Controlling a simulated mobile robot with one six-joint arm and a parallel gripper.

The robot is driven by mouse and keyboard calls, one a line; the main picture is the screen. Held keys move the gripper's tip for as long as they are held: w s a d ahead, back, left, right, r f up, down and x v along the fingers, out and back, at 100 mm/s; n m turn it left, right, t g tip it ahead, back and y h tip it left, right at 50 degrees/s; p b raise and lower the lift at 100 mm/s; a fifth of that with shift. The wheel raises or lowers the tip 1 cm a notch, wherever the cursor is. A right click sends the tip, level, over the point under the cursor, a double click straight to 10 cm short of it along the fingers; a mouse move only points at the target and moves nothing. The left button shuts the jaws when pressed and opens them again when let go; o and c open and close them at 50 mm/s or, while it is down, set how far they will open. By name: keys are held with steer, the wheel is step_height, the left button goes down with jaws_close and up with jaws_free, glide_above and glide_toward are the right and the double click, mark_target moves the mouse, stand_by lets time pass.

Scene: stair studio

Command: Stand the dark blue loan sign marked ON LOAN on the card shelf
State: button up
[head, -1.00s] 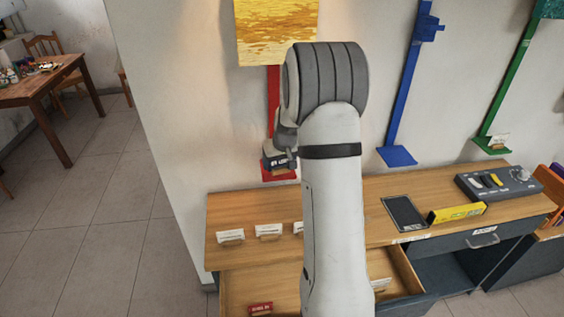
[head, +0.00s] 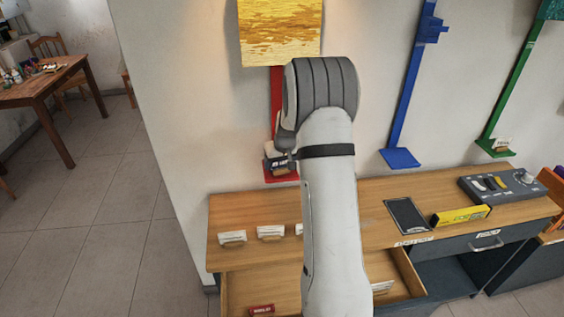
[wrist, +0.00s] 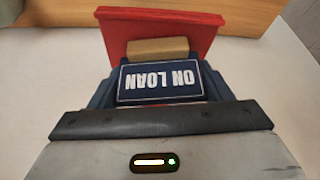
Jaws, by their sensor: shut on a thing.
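The dark blue loan sign (wrist: 158,80) shows white ON LOAN lettering, upside down in the wrist view. A tan wooden block (wrist: 157,47) sits at its far edge, apparently its foot. My gripper (head: 282,158) is shut on the sign, its dark pads (wrist: 103,92) on either side. The red card shelf (wrist: 160,25) lies just beyond the block. In the head view, the red shelf (head: 270,178) is on the wall below the yellow picture, with the sign at or just above it. I cannot tell whether the block touches the shelf.
An open drawer (head: 240,287) holds a red sign (head: 262,309).

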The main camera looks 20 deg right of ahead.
steer(key=shift+f, duration=0.1)
stand_by(0.4)
steer(key=o, duration=1.1)
steer(key=shift+c, duration=0.2)
steer(key=s+a+r+b, duration=0.2)
steer(key=s+a+r, duration=0.4)
steer(key=s+r, duration=0.45)
steer(key=s+a+r, duration=0.1)
steer(key=s+a, duration=0.3)
steer(key=s, duration=0.4)
steer(key=s+a+r, duration=0.1)
steer(key=s+a, duration=0.3)
steer(key=s, duration=0.5)
steer(key=s+a+r+n+g, duration=0.1)
steer(key=s+a, duration=0.3)
steer(key=s, duration=0.4)
steer(key=shift+s+a+r, duration=0.15)
steer(key=shift+s+r, duration=0.25)
steer(key=shift+r, duration=0.2)
